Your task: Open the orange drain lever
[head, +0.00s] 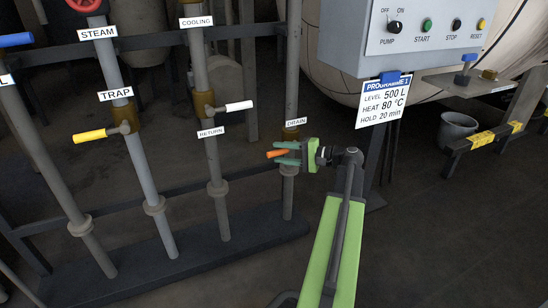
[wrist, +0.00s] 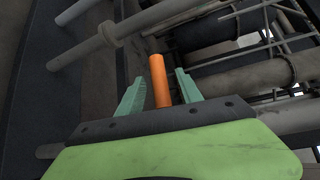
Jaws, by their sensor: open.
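The orange drain lever (head: 276,153) sticks out to the left from the pipe under the DRAIN label (head: 296,122) in the head view. My gripper (head: 280,153) is at the lever, with one teal finger above it and one below. In the wrist view the orange lever (wrist: 159,80) stands between the two open fingers of my gripper (wrist: 158,88), with a gap showing on each side. The lever's base and valve body are hidden behind my gripper in the head view.
To the left are a white lever (head: 239,106) at the RETURN pipe, a yellow lever (head: 90,136) at the TRAP pipe and a blue lever (head: 16,40). A control box (head: 420,35) and a programme sign (head: 384,100) hang at the upper right, near my arm.

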